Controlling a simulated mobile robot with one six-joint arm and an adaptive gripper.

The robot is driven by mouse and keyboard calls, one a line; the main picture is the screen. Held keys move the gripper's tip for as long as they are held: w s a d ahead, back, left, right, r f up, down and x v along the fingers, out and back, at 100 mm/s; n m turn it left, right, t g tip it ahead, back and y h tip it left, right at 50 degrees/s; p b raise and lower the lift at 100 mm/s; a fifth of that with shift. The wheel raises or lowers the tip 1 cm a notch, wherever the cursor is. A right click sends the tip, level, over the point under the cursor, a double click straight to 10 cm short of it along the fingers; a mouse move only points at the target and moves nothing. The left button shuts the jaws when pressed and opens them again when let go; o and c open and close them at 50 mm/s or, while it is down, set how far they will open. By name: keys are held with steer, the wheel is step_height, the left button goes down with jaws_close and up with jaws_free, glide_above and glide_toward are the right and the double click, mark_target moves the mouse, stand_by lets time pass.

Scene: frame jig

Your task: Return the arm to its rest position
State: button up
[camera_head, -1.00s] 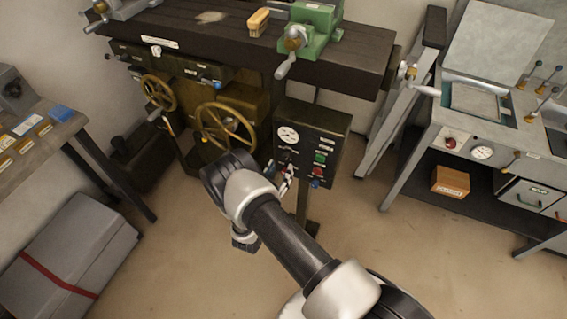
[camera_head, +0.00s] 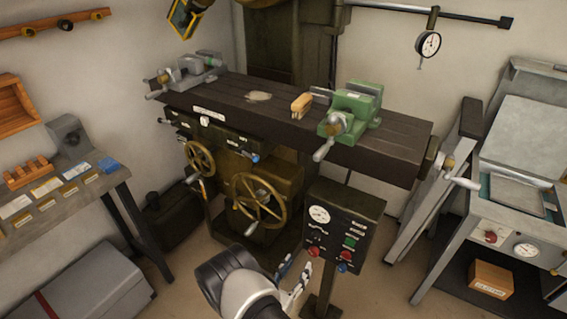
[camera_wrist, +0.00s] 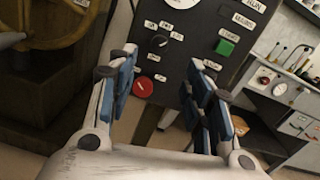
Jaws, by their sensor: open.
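My gripper (camera_head: 291,277) is in front of the black control panel (camera_head: 343,222) of the milling machine in the head view. In the wrist view my gripper (camera_wrist: 166,100) has its two blue-padded fingers spread apart with nothing between them. Behind them the control panel (camera_wrist: 195,45) shows a red button (camera_wrist: 144,88), a dark knob and a green button (camera_wrist: 225,47). The fingers appear apart from the panel. My arm comes up from the bottom of the head view, and most of it is out of frame.
The machine table (camera_head: 395,150) carries a green vise (camera_head: 357,107) and a grey vise (camera_head: 195,70). Handwheels (camera_head: 258,199) stand left of the panel. A bench (camera_head: 100,185) is at left, and a grey cabinet (camera_head: 520,215) with a cardboard box (camera_head: 491,279) at right. Some floor is clear.

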steer(key=d+r+m+g+h, duration=0.5)
steer(key=d+r+m+g, duration=0.15)
steer(key=r, duration=0.65)
steer(key=s+d+r+m+g+y, duration=0.2)
steer(key=s+d+r+m+g, duration=0.2)
steer(key=s+r+m+g, duration=0.25)
steer(key=s+d+r+m+g+y, duration=0.25)
steer(key=s+d+r+m, duration=0.25)
steer(key=r+m, duration=0.3)
steer(key=s+a+r+m+t+y, duration=0.2)
steer(key=s+a+r+m+y, duration=0.2)
steer(key=s, duration=0.3)
steer(key=s+a+r+m+t+y, duration=0.3)
steer(key=s+a+r+m+y, duration=0.2)
steer(key=s, duration=0.3)
steer(key=shift+r+m+y, duration=0.4)
steer(key=shift+r+y, duration=0.15)
steer(key=shift+y, duration=0.3)
steer(key=shift+o, duration=0.3)
